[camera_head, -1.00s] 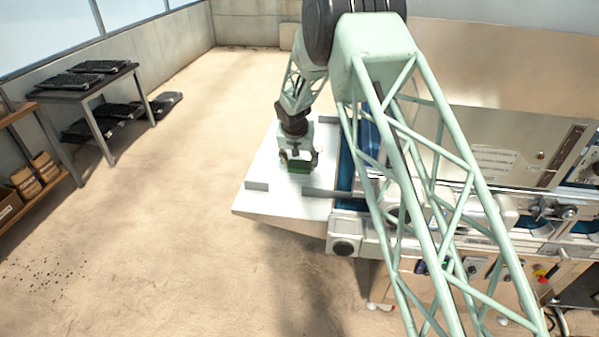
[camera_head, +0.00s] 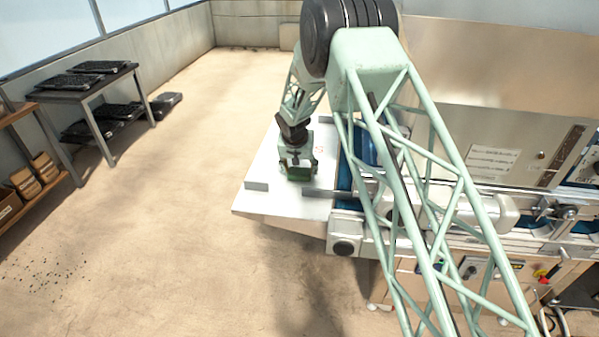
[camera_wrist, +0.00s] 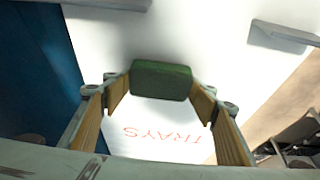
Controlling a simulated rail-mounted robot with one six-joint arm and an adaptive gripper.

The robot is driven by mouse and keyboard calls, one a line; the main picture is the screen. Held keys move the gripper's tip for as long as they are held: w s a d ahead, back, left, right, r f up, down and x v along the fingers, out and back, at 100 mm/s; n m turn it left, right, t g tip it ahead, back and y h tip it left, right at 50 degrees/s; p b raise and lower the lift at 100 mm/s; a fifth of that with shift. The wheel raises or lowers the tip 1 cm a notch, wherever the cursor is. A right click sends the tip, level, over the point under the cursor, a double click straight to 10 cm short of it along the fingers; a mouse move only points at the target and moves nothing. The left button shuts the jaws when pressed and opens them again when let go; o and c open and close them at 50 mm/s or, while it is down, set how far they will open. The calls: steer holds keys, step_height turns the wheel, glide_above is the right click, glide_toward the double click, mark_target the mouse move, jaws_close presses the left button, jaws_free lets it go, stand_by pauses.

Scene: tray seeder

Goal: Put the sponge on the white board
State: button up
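The green sponge (camera_head: 298,173) is between the fingertips of my gripper (camera_head: 298,168), over the white board (camera_head: 290,205). In the wrist view the sponge (camera_wrist: 161,80) spans the gap between the two yellowish fingers of my gripper (camera_wrist: 160,92), which is shut on it. The white board (camera_wrist: 215,45) fills the middle of that view, with red "TRAYS" lettering upside down below the sponge. The sponge is low over the board; I cannot tell whether its underside touches it.
A blue belt (camera_head: 345,177) and the seeder machine (camera_head: 500,150) lie to the right of the board. A table with black trays (camera_head: 85,85) and a wooden shelf (camera_head: 40,195) stand at the left.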

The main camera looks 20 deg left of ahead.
steer(key=shift+f, duration=0.2)
steer(key=o, duration=0.6)
steer(key=shift+r, duration=0.25)
steer(key=shift+r, duration=0.25)
steer(key=v, duration=1.1)
steer(key=shift+r+p, duration=0.2)
steer(key=shift+p, duration=0.1)
steer(key=shift+s, duration=0.1)
